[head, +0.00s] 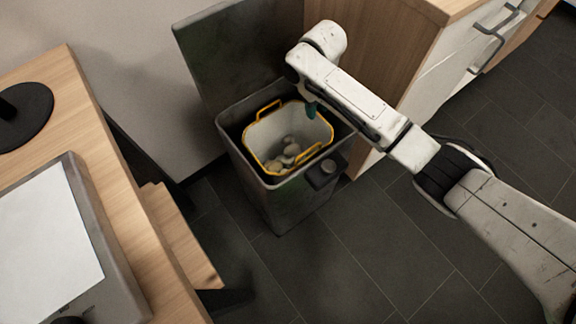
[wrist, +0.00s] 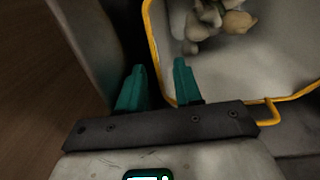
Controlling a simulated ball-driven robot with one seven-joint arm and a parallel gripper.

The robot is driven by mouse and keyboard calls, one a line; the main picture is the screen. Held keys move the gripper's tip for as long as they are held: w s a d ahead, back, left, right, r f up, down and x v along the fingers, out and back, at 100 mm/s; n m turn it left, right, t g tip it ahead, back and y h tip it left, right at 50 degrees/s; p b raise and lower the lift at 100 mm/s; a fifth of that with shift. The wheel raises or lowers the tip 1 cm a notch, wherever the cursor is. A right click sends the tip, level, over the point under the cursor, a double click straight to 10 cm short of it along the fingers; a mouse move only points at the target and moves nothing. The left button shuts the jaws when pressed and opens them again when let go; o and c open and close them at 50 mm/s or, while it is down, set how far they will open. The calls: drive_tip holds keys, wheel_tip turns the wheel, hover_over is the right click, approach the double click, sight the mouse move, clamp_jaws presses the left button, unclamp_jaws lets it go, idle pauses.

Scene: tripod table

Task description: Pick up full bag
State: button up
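The full bag is a pale bag with a yellow rim (head: 247,146) and two yellow handles, standing inside a dark grey bin (head: 243,168). Several lumpy pale and brown items (head: 284,155) lie in it. My gripper (head: 311,108) hangs over the bin's right back part, near the bag's edge. In the wrist view my gripper (wrist: 159,66) has its two teal fingers apart, with nothing held. The yellow rim (wrist: 152,42) passes between the fingers in that picture; whether they reach down to it I cannot tell. One yellow handle (wrist: 269,111) shows to the right of the fingers.
The bin's lid (head: 240,45) stands open behind it. A wooden cabinet (head: 370,45) is close at the back right. A wooden desk (head: 90,110) with a grey device (head: 120,265) is at the left. Dark tiled floor (head: 350,260) is clear in front of the bin.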

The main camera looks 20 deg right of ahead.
drive_tip(key=shift+d+f, duration=0.1)
drive_tip(key=shift+f, duration=0.85)
clamp_jaws()
idle(0.7)
